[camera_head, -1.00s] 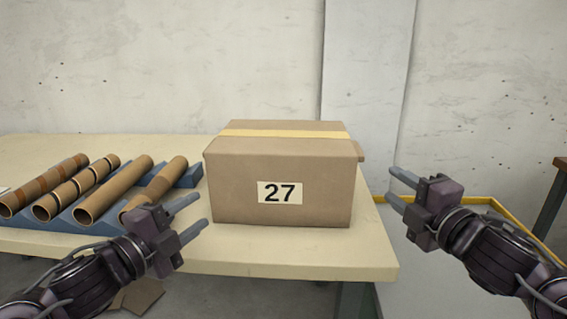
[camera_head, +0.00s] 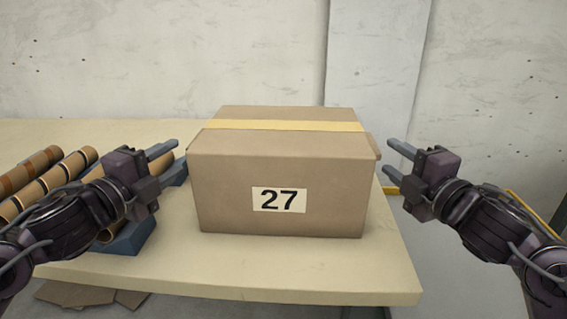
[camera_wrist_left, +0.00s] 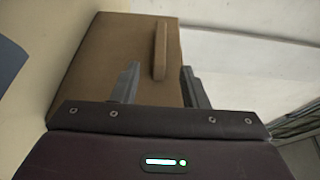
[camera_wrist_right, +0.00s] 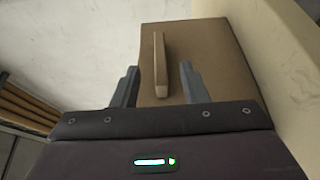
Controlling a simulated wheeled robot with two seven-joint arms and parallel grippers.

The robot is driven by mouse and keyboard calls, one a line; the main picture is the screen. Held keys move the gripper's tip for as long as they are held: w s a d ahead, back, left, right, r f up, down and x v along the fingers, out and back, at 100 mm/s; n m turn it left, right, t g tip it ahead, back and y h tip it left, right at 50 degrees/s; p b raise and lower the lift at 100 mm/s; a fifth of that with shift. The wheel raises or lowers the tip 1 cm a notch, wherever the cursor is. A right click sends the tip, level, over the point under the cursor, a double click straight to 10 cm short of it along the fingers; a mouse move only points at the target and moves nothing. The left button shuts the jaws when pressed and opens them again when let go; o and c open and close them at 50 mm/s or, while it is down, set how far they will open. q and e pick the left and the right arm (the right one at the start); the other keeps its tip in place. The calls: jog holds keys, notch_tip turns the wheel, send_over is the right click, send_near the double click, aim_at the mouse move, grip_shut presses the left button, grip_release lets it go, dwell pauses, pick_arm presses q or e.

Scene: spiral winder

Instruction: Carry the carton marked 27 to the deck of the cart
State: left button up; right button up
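The carton marked 27 (camera_head: 280,185) is a closed brown box with yellow tape across its top, standing upright near the front edge of the table. A raised strip on its side shows in the left wrist view (camera_wrist_left: 160,48) and in the right wrist view (camera_wrist_right: 160,62). My left gripper (camera_head: 175,160) is open just left of the carton, its fingers pointing at that side. My right gripper (camera_head: 388,160) is open just right of the carton, pointing at the opposite side. In both wrist views the strip lies between the spread fingers, with nothing gripped. The cart cannot be made out.
The cream table (camera_head: 300,275) holds several cardboard tubes (camera_head: 62,170) on a blue rack (camera_head: 128,240), partly behind my left arm. Flat cardboard (camera_head: 95,295) lies on the floor below. A yellow edge (camera_head: 392,190) shows right of the table.

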aim_at(373, 140)
pick_arm(q)
jog(key=x, duration=0.7)
jog(key=shift+w+d, duration=0.2)
pick_arm(e)
jog(key=x, duration=0.7)
jog(key=shift+w+a, duration=0.15)
jog(key=shift+w, duration=0.1)
pick_arm(q)
grip_shut()
pick_arm(e)
grip_shut()
pick_arm(q)
jog(key=shift+f, duration=0.1)
pick_arm(e)
jog(key=shift+f, duration=0.1)
